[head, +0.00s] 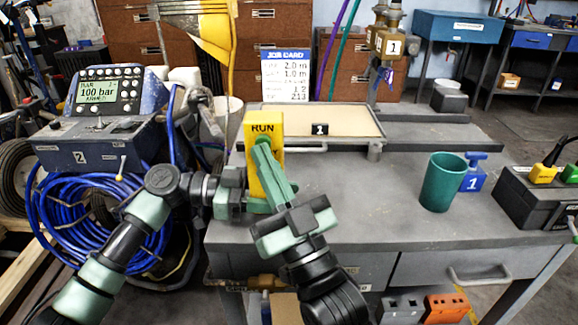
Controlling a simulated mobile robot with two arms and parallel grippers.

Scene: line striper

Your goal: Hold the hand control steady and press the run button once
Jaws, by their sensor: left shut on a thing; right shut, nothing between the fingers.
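The yellow hand control (251,124) stands upright above the left front of the grey bench, with the word RUN near its top. My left gripper (277,198) comes in from the left and is shut on its lower part. My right gripper (262,146) reaches up from below, shut and empty. Its green fingertips overlap the control's face just under the word RUN. I cannot tell whether they touch it. The run button itself is not visible; the fingers cover that part of the face.
A green cup (442,183) and a blue piece marked 1 (474,176) stand on the right of the bench (365,205). A shallow tray (360,108) and a job card (286,76) are behind. A control unit (92,140) and coiled blue hose (70,215) are left.

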